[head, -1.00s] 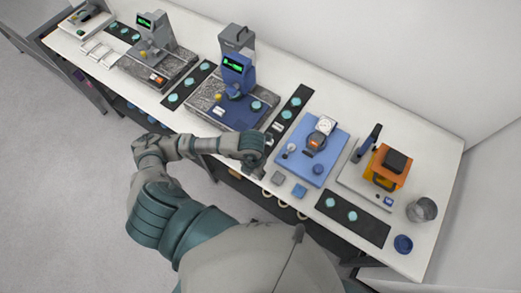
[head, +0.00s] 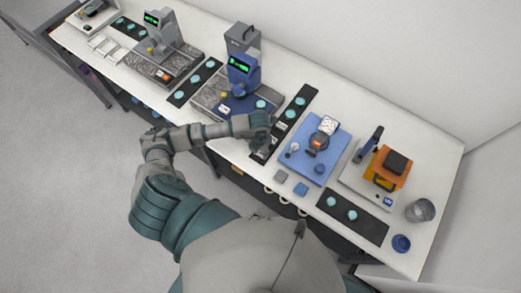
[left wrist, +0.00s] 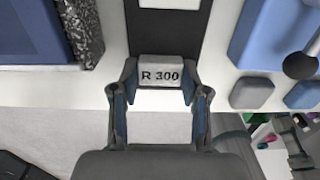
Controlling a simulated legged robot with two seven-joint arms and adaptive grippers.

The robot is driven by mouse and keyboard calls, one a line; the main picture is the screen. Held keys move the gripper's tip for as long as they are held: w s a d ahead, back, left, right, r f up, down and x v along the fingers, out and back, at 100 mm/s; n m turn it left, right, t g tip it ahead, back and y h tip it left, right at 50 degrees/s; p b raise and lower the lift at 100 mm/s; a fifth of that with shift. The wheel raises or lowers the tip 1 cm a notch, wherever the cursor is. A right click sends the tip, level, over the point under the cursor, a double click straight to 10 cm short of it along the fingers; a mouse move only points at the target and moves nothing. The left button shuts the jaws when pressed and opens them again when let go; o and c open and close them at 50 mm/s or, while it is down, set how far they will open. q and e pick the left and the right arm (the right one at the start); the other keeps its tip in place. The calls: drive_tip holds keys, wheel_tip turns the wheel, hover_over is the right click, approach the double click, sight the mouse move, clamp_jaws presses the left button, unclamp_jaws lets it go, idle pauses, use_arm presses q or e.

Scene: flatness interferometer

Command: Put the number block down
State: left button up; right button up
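The number block (left wrist: 160,73), white and marked "R 300", sits between the fingertips of my left gripper (left wrist: 160,88) in the left wrist view. The fingers lie against its two sides. Behind it is the black strip (left wrist: 168,22), and the block overlaps the strip's near end. I cannot tell whether the block touches the strip. In the head view my left gripper (head: 264,145) is over the near part of the black strip (head: 299,101), which carries teal discs; the block cannot be made out there. My right gripper is not in view.
A blue plate (head: 318,165) with instruments lies right of the strip, and a blue interferometer (head: 241,73) on a granite base stands left. A grey block (head: 281,176) and a blue block (head: 301,189) lie near the table's front edge. An orange device (head: 387,165) stands farther right.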

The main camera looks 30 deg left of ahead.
sight(262, 153)
use_arm(q)
drive_tip(key=o, duration=0.3)
drive_tip(key=shift+a, duration=0.15)
drive_tip(key=shift+o, duration=0.2)
drive_tip(key=shift+d+r, duration=0.15)
drive_tip(key=shift+d, duration=0.25)
wheel_tip(262, 153, up, 6)
drive_tip(key=shift+w+d+b, duration=0.1)
drive_tip(key=shift+d+b, duration=0.05)
drive_tip(key=shift+b, duration=0.3)
wheel_tip(262, 153, up, 6)
drive_tip(key=shift+f, duration=0.1)
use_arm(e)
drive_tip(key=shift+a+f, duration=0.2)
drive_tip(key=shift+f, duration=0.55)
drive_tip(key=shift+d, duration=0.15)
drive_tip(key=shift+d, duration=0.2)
